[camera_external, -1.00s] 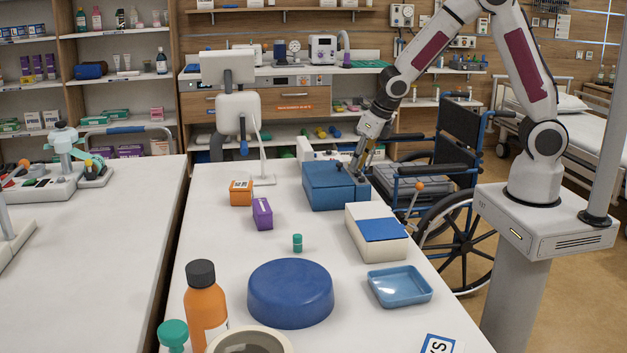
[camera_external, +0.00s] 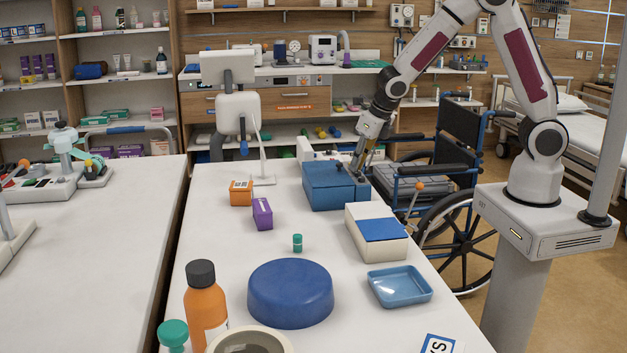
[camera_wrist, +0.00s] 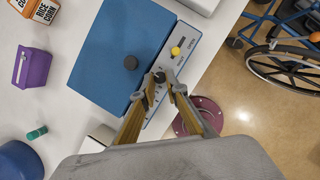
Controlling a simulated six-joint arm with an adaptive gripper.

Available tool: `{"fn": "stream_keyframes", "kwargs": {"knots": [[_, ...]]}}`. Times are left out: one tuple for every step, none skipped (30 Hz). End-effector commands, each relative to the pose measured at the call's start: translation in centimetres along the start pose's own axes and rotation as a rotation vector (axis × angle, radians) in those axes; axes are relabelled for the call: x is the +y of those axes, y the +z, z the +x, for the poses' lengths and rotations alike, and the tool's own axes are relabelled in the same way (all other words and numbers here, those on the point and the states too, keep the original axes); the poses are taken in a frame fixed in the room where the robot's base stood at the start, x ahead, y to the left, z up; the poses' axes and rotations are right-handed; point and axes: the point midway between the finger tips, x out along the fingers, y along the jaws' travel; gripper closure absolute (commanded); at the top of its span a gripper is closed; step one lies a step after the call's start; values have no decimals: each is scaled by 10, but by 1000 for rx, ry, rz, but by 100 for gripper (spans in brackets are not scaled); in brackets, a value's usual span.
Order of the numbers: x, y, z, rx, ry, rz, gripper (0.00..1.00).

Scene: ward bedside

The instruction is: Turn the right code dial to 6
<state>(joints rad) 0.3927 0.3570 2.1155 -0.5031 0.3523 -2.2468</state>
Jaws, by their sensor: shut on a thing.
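The external view shows my gripper (camera_external: 358,172) tilted down onto the box's right end. The dial's digits and pointer are too small or hidden to read.
A white box with a blue lid (camera_external: 381,229) stands in front of the lockbox. An orange carton (camera_external: 241,192) and a purple box (camera_external: 262,213) stand to its left. A wheelchair (camera_external: 455,160) is close to the table's right edge.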

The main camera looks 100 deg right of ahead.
Motion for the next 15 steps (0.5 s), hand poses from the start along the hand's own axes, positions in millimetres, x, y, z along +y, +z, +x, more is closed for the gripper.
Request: {"fn": "stream_keyframes", "kwargs": {"knots": [[1,0,0,0,-4,10,100],[1,0,0,0,-7,19,100],[1,0,0,-1,-12,31,100],[1,0,0,-1,-16,39,100],[2,0,0,-1,-20,49,100],[2,0,0,0,-25,63,100],[2,0,0,0,-30,73,100],[2,0,0,0,-35,85,100],[2,0,0,0,-41,99,100],[2,0,0,0,-45,110,100],[3,0,0,0,-51,123,100],[3,0,0,1,-58,140,100],[3,0,0,0,-62,151,100],[3,0,0,0,-67,164,100],[3,0,0,0,-75,181,100]]}}
